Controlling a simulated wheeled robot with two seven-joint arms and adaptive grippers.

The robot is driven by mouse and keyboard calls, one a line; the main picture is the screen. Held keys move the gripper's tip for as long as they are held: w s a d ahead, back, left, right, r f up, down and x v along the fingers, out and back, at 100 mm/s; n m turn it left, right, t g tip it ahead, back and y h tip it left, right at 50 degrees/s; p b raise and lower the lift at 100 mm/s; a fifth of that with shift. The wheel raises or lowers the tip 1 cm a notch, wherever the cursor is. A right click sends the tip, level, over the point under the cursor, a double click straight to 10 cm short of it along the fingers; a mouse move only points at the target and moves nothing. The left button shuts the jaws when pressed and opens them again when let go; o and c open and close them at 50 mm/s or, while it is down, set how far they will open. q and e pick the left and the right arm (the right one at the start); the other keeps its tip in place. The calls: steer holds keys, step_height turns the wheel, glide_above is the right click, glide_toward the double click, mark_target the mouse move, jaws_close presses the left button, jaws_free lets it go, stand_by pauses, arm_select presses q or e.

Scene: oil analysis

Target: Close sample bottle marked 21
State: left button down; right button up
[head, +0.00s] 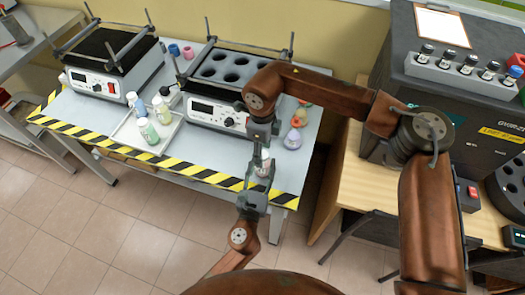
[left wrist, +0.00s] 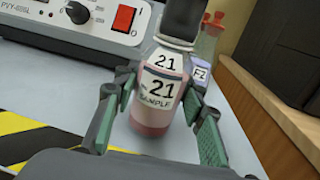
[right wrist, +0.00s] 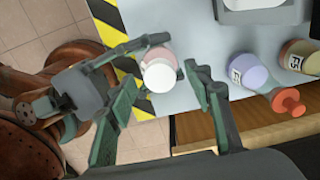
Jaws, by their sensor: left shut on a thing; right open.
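In the right wrist view the round white top of the bottle (right wrist: 159,76) faces the camera. My right gripper (right wrist: 168,100) comes down from above and is open, with its fingers apart near the white top. A dark part above the top in the left wrist view hides its upper end. I cannot tell how tight the cap sits.
A heating block (head: 225,70) with round wells stands behind. A tray (head: 127,133) with several bottles lies to the left. The striped front edge (head: 170,163) is close to my grippers.

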step_height(320, 180, up, 12)
steer(key=shift+f, duration=0.2)
arm_select(q)
steer(key=c, duration=1.2)
jaws_free()
steer(key=shift+o, duration=0.2)
steer(key=v, duration=1.2)
